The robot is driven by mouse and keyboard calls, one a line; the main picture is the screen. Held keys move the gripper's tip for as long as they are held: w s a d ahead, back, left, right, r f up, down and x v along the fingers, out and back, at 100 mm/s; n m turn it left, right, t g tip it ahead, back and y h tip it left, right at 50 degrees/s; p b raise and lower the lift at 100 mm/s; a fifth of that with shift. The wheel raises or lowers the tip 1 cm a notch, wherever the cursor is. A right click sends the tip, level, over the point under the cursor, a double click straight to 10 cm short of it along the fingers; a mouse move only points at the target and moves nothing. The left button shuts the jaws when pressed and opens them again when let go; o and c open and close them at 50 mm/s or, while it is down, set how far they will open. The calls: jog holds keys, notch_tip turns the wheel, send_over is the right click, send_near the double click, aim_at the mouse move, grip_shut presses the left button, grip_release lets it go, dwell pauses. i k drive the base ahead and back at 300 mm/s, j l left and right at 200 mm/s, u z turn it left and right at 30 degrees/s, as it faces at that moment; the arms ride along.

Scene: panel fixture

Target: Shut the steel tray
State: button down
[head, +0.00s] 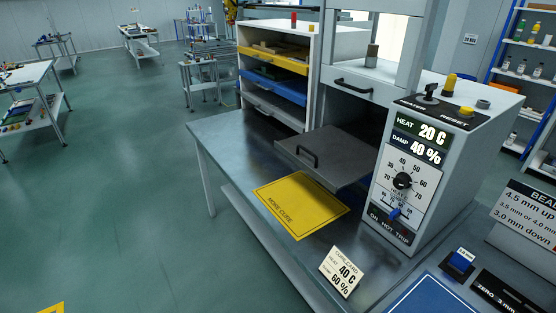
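A flat grey steel tray (335,162) sticks out of the opening of the grey machine, over the steel bench. Its dark bar handle (307,156) is at the front left edge. Above the opening is a light panel with a dark handle (352,88). In the open-sided rack to the left are a yellow tray (273,57), a blue tray (275,84) and, lowest, a grey metal-looking tray (272,108). How far that lowest tray sits out is hard to tell. The back of the protruding tray is hidden inside the machine. My gripper is not in view.
A yellow sheet (300,204) and a white card (341,271) are on the bench in front of the tray. The control box (404,190), with a dial and blue knob, stands right of it. Open floor (120,210) lies left of the bench.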

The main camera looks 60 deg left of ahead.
aim_at(335, 158)
jog(key=j+u, duration=0.35)
jog(key=j, duration=0.55)
jog(key=i+j+u, duration=0.1)
jog(key=j+u, duration=0.2)
jog(key=j, duration=0.65)
jog(key=u, duration=0.55)
